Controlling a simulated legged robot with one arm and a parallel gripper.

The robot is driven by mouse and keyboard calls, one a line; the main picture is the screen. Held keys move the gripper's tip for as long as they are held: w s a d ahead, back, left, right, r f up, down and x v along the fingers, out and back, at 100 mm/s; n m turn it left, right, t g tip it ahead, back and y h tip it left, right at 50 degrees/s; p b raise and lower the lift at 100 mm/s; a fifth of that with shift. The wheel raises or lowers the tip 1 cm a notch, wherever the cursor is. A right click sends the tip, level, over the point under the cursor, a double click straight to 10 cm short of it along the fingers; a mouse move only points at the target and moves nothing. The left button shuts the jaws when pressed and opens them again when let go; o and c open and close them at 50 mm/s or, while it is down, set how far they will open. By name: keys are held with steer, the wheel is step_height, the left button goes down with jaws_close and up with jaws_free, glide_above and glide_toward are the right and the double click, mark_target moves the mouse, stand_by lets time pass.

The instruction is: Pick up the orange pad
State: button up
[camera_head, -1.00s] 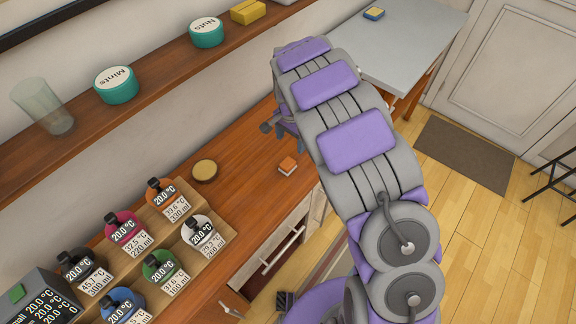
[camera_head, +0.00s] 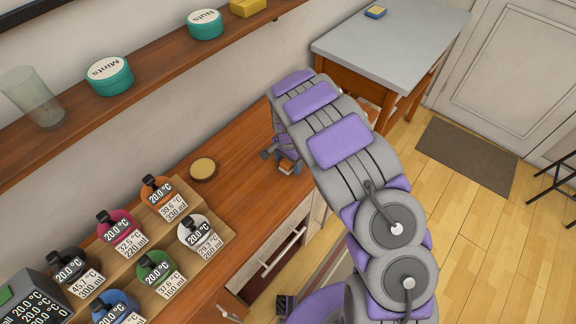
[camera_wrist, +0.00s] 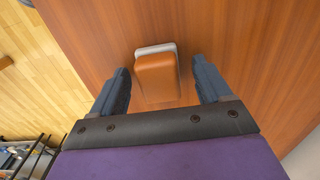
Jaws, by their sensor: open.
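The orange pad (camera_wrist: 157,80), a small orange block with a pale grey layer along one end, lies on the wooden counter (camera_wrist: 230,40). In the wrist view it sits between the two blue fingers of my gripper (camera_wrist: 162,85). The fingers are open, with a gap on each side of the pad. In the head view my gripper (camera_head: 284,158) is low over the counter, and only a small part of the orange pad (camera_head: 286,168) shows beneath it. The rest of the pad is hidden by my gripper there.
A round wooden-topped tin (camera_head: 203,170) stands left of my gripper. A stepped rack (camera_head: 212,247) of labelled bottles is at the lower left. A shelf above holds a glass (camera_head: 36,98) and teal tins (camera_head: 110,76). A grey-topped table (camera_head: 400,40) stands behind.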

steer(key=c, duration=1.1)
steer(key=shift+r, duration=0.1)
steer(key=shift+r, duration=0.5)
step_height(320, 180, up, 3)
steer(key=shift+p, duration=0.75)
steer(key=s+d, duration=0.1)
steer(key=s, duration=0.4)
steer(key=s+d+p, duration=0.1)
steer(key=s, duration=0.4)
steer(key=s+d+r+p, duration=0.1)
steer(key=s, duration=0.4)
steer(key=shift+s+d, duration=0.3)
